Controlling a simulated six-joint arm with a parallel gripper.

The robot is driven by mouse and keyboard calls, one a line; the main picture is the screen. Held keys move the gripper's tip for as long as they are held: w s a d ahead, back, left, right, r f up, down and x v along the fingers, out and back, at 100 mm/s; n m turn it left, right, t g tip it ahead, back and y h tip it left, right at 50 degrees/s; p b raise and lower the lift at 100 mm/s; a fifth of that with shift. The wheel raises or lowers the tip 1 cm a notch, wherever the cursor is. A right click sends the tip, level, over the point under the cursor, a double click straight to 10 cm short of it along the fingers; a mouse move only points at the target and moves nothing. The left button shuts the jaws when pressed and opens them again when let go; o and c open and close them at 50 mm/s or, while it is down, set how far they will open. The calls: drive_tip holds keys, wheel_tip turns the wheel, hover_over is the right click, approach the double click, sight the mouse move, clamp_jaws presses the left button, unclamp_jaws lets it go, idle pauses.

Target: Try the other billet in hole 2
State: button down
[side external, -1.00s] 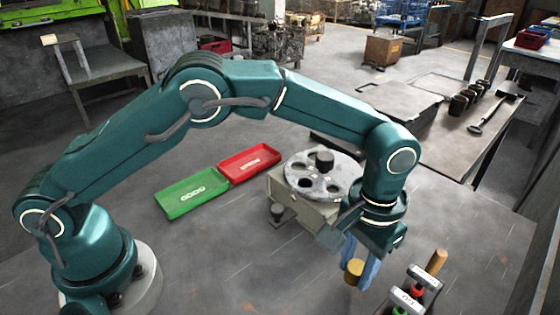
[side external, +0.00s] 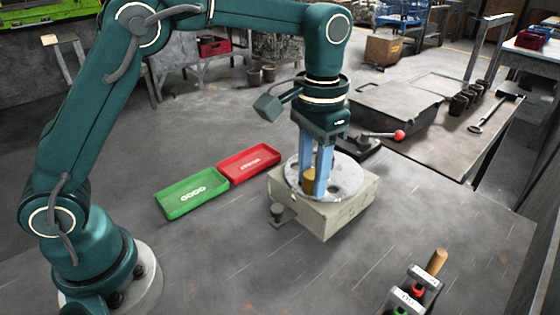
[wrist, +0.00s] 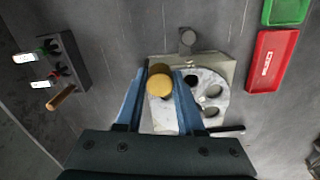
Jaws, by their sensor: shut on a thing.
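A brass-yellow billet (side external: 309,180) is held upright between the blue fingers of my gripper (side external: 314,188), at the near left part of the round grey plate (side external: 345,180). In the wrist view the billet (wrist: 159,84) shows end-on between the fingertips, over the plate's edge area. The plate (wrist: 200,123) has several round holes, and those to the right of the billet are uncovered. I cannot tell whether the billet's lower end is in a hole or just above it. No hole numbers are readable. My fingers hide the plate's middle in the side view.
The plate sits on a beige block (side external: 332,218). A lever with a red ball (side external: 399,136) is behind it. Green (side external: 190,198) and red (side external: 249,163) trays lie left. A small rack (side external: 418,290) with a tan cylinder (side external: 437,261) stands front right.

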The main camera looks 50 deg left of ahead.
drive_tip(key=w+a+r, duration=0.2)
drive_tip(key=w+a, duration=0.2)
drive_tip(key=a, duration=0.1)
drive_tip(key=shift+n, duration=0.3)
drive_tip(key=shift+f, duration=2.4)
drive_tip(key=shift+f, duration=0.65)
drive_tip(key=shift+c, duration=2.2)
unclamp_jaws()
wheel_tip(320, 180, up, 10)
